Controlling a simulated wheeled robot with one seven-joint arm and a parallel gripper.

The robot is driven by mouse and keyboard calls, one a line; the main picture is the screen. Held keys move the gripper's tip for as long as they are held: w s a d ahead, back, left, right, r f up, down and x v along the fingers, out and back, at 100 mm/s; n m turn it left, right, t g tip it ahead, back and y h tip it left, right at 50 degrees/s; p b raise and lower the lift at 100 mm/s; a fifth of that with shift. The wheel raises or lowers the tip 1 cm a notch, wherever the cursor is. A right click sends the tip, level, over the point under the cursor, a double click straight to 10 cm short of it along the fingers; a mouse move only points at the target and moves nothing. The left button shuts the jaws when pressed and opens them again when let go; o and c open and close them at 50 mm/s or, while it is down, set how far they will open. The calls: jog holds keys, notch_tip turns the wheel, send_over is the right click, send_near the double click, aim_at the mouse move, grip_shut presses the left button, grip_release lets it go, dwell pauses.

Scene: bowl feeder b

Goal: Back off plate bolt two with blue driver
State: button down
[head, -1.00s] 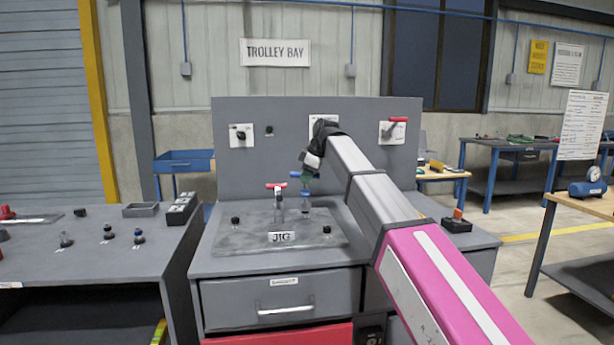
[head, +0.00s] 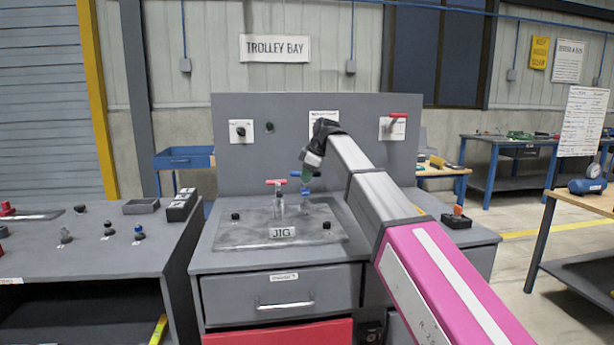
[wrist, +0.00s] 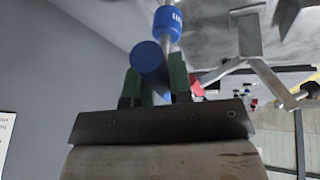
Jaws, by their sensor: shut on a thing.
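My gripper (head: 307,174) is above the jig plate (head: 240,238), pointing down. In the wrist view its green fingers (wrist: 155,82) are shut on the blue crossbar of the blue driver (wrist: 150,58). The driver's blue collar and metal shaft run beyond the fingers. In the head view the blue driver (head: 306,190) looks roughly upright over the plate, beside the red-handled clamp (head: 276,183). Its tip is too small to see, so I cannot tell whether it sits on a bolt. Black knobs (head: 235,216) (head: 326,226) stand on the plate.
A grey backboard (head: 240,170) with a red-handled lever (head: 398,116) rises behind the jig. An orange-topped block (head: 457,219) stands to the right. The left bench (head: 100,255) holds small knobs and a tray (head: 141,207).

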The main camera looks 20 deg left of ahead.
jog(key=shift+w+n+g, duration=0.1)
jog(key=shift+n+g, duration=0.4)
jog(key=shift+n, duration=0.5)
jog(key=shift+n+g, duration=0.5)
jog(key=shift+n, duration=0.7)
jog(key=shift+w+a+n+g, duration=0.15)
jog(key=shift+n+g, duration=0.25)
jog(key=shift+n, duration=0.8)
jog(key=shift+n+g+h, duration=0.3)
jog(key=shift+n+g, duration=0.3)
jog(key=shift+n, duration=0.6)
